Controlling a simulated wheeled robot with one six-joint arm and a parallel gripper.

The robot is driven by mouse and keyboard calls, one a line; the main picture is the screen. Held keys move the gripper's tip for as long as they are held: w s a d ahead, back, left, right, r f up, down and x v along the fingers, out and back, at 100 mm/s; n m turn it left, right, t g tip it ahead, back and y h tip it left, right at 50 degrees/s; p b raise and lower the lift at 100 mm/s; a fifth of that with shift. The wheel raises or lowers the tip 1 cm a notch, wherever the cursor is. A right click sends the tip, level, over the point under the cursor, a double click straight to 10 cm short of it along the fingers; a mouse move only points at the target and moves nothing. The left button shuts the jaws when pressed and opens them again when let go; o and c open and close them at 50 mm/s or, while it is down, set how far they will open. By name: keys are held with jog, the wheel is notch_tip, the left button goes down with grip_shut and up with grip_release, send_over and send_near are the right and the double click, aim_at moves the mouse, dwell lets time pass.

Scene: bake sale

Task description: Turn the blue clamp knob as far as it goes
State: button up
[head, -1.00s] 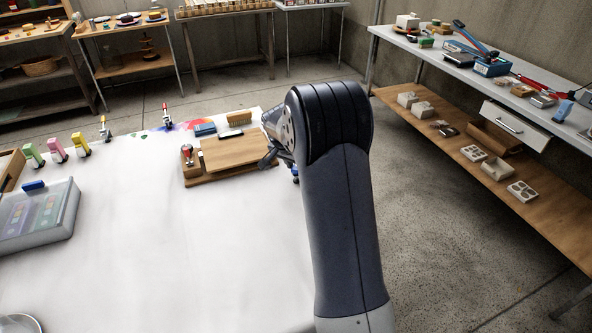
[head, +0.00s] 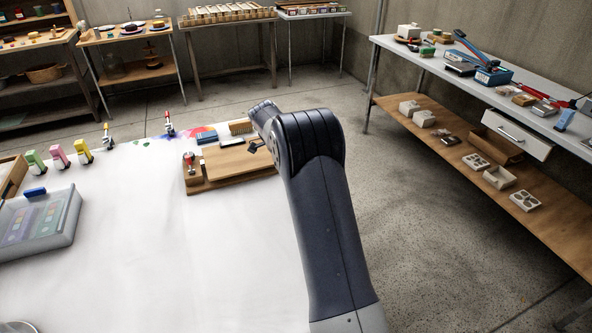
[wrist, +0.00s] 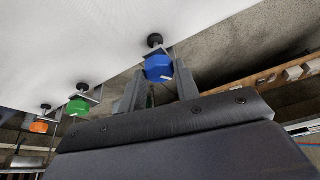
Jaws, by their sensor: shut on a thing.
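The blue clamp knob (wrist: 158,68) shows in the wrist view below the edge of the white-covered table, with a dark round pad (wrist: 155,40) just beyond it. My gripper (wrist: 157,76) has a finger on either side of the knob and is shut on it. A pale mark lies on the knob's near face. In the head view my arm hides the knob and most of my gripper.
A green knob (wrist: 77,107) and an orange knob (wrist: 39,127) sit on clamps further along the same table edge. In the head view, a wooden board (head: 232,165) lies near the arm, and a shelved table (head: 420,70) stands at right across open floor.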

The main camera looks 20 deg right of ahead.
jog(key=m+g+p, duration=0.1)
jog(key=m, duration=0.2)
jog(key=m+y+p, duration=0.1)
jog(key=m, duration=0.1)
jog(key=shift+w+m+g+p, duration=0.2)
jog(key=shift+m+g+p, duration=0.15)
jog(key=shift+m+g, duration=0.05)
dwell(0.4)
jog(key=o, duration=1)
jog(key=shift+c, duration=0.2)
jog(key=p+v, duration=0.1)
jog(key=v, duration=0.9)
jog(key=shift+w+r+p, duration=0.2)
jog(key=shift+r+p, duration=0.15)
jog(key=shift+d, duration=0.1)
